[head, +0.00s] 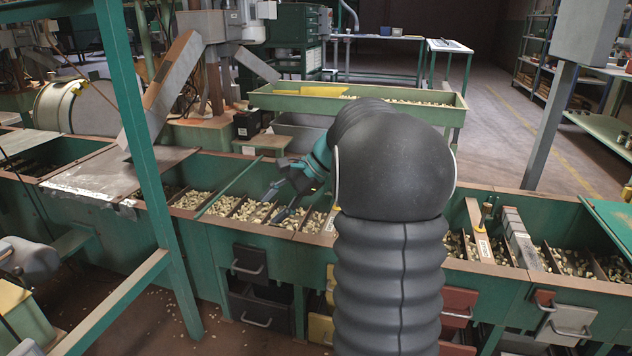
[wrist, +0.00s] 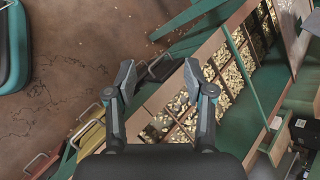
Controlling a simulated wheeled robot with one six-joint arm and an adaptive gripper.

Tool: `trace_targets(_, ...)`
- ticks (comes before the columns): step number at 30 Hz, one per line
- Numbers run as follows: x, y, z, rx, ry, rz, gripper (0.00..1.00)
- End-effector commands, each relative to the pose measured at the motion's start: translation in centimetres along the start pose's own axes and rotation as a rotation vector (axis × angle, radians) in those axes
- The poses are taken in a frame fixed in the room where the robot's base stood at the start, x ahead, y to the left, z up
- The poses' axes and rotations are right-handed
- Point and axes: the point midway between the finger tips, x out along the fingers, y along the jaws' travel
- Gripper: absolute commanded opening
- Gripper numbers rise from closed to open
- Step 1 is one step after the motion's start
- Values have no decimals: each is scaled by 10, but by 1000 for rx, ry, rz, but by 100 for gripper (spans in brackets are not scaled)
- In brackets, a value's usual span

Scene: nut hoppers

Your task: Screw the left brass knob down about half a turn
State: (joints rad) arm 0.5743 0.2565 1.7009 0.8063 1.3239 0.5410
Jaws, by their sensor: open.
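My gripper (head: 276,203) is open and empty over the nut compartments of the long green hopper (head: 215,240) in the head view. The wrist view also shows my gripper (wrist: 159,77), its two fingers wide apart with no knob between them. No other knob is clear; my dark arm hides the middle of the hopper.
Nuts (wrist: 232,78) fill several divided compartments. Drawers with handles, one black (head: 249,262) and one red (head: 458,305), sit in the hopper's front. A green post (head: 150,160) rises at the left. A green tray (head: 290,101) stands behind.

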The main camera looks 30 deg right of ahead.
Motion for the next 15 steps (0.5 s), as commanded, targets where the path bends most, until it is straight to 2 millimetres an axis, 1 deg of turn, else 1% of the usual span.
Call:
trace_targets(1, -7, -9, -23, 70, -30, -33, 53)
trace_targets(3, -16, -19, -50, 159, -74, -81, 53)
trace_targets(5, -24, -26, -75, 232, -113, -123, 53)
trace_targets(6, -29, -30, -92, 278, -139, -152, 53)
trace_targets(7, -33, -32, -104, 314, -161, -174, 53)
trace_targets(11, -54, -35, -161, 456, -252, -271, 53)
trace_targets(12, -60, -34, -178, 498, -281, -301, 53)
trace_targets(14, -71, -30, -205, 557, -326, -349, 53)
trace_targets(15, -79, -26, -222, 593, -356, -380, 53)
